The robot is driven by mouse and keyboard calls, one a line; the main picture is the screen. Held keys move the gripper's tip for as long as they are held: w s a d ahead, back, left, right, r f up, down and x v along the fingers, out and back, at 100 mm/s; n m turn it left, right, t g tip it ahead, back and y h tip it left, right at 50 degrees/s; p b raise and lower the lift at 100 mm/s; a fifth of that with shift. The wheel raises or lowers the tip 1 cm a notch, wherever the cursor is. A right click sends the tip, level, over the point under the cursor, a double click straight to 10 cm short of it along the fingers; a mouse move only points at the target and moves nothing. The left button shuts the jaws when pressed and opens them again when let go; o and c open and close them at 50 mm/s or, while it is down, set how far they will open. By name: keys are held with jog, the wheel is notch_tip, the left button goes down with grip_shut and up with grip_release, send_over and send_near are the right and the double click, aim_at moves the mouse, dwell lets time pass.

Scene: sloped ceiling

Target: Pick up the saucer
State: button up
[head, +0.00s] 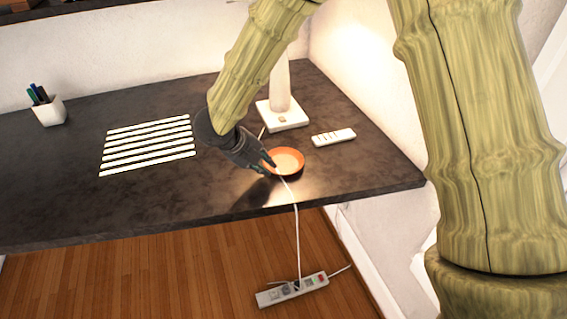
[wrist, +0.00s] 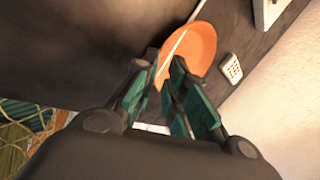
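The saucer (head: 290,158) is a small round orange dish lying on the dark desk, near its front right part. My gripper (head: 270,167) is at the saucer's left side in the head view, pointing down and to the right. In the wrist view the saucer (wrist: 203,48) lies just beyond the fingertips. My gripper (wrist: 164,68) shows two green-padded fingers with a gap between them, and their tips overlap the saucer's near rim in the picture. I cannot tell whether they touch it. A white cord (wrist: 175,43) crosses in front of or over the saucer.
A white lamp base (head: 283,116) stands behind the saucer, and a white remote (head: 334,137) lies to the right. The cord drops over the desk's front edge to a power strip (head: 292,291). A striped white panel (head: 148,145) and a pen cup (head: 48,111) are left.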

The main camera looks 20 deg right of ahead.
aim_at(270, 169)
jog(key=x, duration=0.3)
jog(key=shift+w+f, duration=0.1)
jog(key=shift+c, duration=0.4)
grip_shut()
